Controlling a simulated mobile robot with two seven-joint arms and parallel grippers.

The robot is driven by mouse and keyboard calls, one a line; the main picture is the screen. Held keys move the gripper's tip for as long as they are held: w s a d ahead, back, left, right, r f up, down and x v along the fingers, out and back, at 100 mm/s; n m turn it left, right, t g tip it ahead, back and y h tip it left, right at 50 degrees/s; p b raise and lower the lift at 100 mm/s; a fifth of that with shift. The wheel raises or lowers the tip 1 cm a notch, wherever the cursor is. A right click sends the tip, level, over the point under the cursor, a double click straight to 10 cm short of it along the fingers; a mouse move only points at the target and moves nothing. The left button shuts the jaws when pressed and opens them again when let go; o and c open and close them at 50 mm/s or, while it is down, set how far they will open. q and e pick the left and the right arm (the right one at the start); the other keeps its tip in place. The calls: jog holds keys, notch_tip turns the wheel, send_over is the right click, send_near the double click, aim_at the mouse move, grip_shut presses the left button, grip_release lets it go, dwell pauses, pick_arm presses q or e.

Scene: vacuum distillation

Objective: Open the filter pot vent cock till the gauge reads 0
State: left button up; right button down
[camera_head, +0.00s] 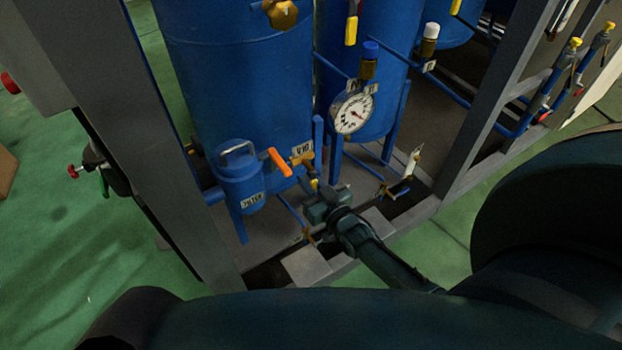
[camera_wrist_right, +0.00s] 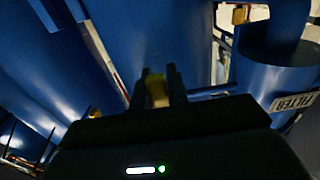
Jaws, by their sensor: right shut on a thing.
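The filter pot (camera_head: 240,182) is a small blue vessel with a metal lid handle and a FILTER label, left of centre in the head view. It also shows at the right of the wrist view (camera_wrist_right: 275,78). My right gripper (camera_head: 315,190) is low and right of the pot, shut on a small yellow cock handle (camera_wrist_right: 157,91), seen between the fingers in the wrist view. In the head view the fingers largely hide it, below a small tag. My left gripper is out of view.
An orange lever (camera_head: 279,162) sits right beside the pot. Large blue tanks (camera_head: 240,80) stand behind. Grey frame posts (camera_head: 150,130) stand at left and right (camera_head: 490,100). Thin blue pipes with small valves run low near my right arm.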

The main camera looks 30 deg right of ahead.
jog(key=shift+a, duration=0.1)
dwell(0.3)
jog(key=c, duration=1.4)
grip_release()
jog(key=shift+o, duration=0.2)
jog(key=s+d+p, duration=0.1)
jog(key=s, duration=1.2)
